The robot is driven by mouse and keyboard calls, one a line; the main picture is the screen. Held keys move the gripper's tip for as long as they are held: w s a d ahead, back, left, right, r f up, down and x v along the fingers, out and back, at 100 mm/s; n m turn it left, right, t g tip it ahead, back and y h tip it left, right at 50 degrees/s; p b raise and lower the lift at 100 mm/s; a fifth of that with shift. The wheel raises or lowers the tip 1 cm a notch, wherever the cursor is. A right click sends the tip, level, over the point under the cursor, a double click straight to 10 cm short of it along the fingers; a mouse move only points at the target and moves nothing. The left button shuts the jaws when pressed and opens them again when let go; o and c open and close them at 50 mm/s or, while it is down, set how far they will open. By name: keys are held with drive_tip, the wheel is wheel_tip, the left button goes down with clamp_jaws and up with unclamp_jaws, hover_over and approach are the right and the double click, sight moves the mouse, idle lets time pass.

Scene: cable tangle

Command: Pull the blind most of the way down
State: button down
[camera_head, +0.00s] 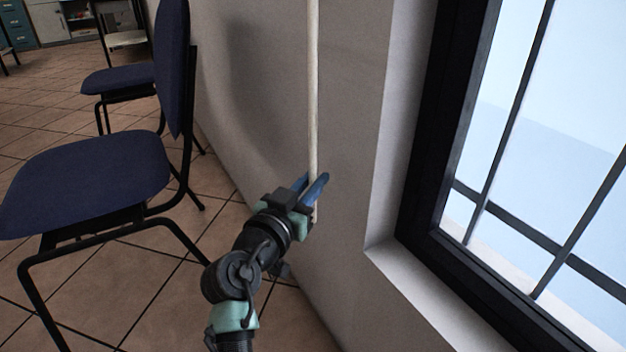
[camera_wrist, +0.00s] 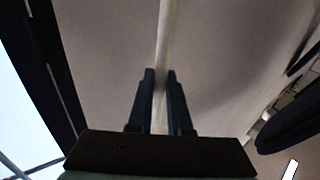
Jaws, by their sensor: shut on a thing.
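A pale cord (camera_head: 313,90) hangs straight down in front of the wall, left of the window. My gripper (camera_head: 315,187) is shut on the cord near its lower visible part. In the wrist view, the cord (camera_wrist: 165,40) runs down between the two dark fingers (camera_wrist: 160,95) of my gripper. A short end of the cord shows just below the fingers in the head view. The blind itself is not in view; the visible window panes (camera_head: 540,120) are uncovered.
The dark window frame (camera_head: 425,150) and a white sill (camera_head: 430,295) stand right of my gripper. A blue chair (camera_head: 85,180) stands to the left, with another blue chair (camera_head: 120,78) behind it. Tiled floor (camera_head: 110,275) lies below.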

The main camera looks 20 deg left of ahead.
drive_tip(key=shift+f, duration=0.1)
drive_tip(key=c, duration=0.8)
unclamp_jaws()
drive_tip(key=shift+c, duration=0.2)
drive_tip(key=shift+s, duration=0.1)
drive_tip(key=s+a+p, duration=0.1)
drive_tip(key=s+p, duration=0.4)
drive_tip(key=s, duration=0.7)
drive_tip(key=shift+s, duration=0.4)
